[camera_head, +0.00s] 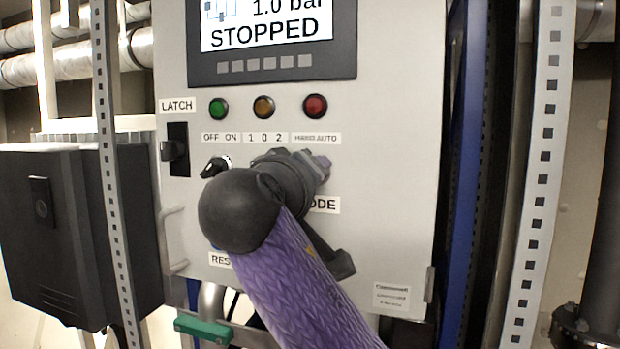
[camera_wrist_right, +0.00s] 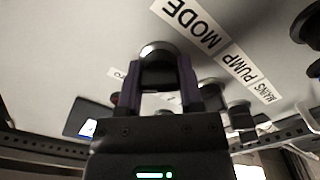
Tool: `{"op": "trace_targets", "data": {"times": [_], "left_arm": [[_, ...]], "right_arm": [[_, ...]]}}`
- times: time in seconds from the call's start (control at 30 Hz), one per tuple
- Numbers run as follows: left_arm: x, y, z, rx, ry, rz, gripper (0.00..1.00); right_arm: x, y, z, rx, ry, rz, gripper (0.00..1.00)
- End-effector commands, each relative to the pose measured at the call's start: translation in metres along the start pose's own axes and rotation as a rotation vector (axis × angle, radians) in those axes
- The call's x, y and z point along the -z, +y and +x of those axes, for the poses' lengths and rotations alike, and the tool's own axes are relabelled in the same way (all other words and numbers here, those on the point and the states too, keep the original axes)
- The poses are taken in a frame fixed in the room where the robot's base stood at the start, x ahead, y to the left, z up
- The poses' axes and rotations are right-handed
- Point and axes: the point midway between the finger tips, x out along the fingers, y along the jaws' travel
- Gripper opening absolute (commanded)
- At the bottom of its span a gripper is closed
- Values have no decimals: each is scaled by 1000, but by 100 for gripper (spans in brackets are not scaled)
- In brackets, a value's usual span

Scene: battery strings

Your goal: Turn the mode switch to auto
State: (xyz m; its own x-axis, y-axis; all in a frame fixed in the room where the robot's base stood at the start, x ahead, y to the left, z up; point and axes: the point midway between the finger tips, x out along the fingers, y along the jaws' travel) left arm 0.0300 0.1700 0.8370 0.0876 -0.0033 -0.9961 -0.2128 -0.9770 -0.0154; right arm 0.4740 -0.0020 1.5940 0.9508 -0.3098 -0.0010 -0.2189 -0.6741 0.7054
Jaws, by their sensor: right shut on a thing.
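The mode switch (camera_wrist_right: 158,52) is a dark round knob with a pale rim on the panel, beside the MODE label (camera_wrist_right: 190,25) in the right wrist view. My right gripper (camera_wrist_right: 161,78) has one finger on each side of this knob and is shut on it. In the head view my right gripper (camera_head: 312,168) is against the panel just below the HAND/AUTO label (camera_head: 315,138). It hides the switch there, so I cannot tell which way the switch points. The MODE label (camera_head: 325,205) is partly covered. My left gripper is not in view.
The grey control panel (camera_head: 390,180) has a screen (camera_head: 270,30) reading STOPPED and green, amber and red lamps. A black OFF/ON switch (camera_head: 214,167) is left of my right gripper. A latch (camera_head: 175,150) and a handle (camera_head: 172,240) are at the panel's left edge.

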Motion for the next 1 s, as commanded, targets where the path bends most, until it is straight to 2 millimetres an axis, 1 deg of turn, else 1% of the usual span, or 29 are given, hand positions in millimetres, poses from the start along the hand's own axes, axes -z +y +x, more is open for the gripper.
{"op": "trace_targets", "data": {"times": [0.47, 0.5, 0.57, 0.6, 0.63, 0.67, 0.9, 0.97, 1.0], "left_arm": [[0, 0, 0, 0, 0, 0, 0], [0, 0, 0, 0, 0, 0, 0], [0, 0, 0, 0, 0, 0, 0], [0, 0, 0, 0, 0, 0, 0], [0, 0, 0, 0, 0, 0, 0], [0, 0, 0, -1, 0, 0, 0], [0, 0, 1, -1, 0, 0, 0], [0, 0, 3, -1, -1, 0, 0], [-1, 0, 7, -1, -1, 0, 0]], "right_arm": [[0, 0, 0, 2, 1, 14, 0], [0, 0, 0, 2, 1, 14, 51], [0, 0, 0, 1, 1, 14, 64], [0, 0, 0, 1, 1, 14, 72], [0, 0, 0, 1, 1, 14, 79], [0, 0, 0, 1, 1, 14, 82], [0, 0, 0, 0, 1, 13, 82], [0, -1, -4, 1, 2, 13, 82], [0, -2, -10, 0, 5, 15, 82]]}}
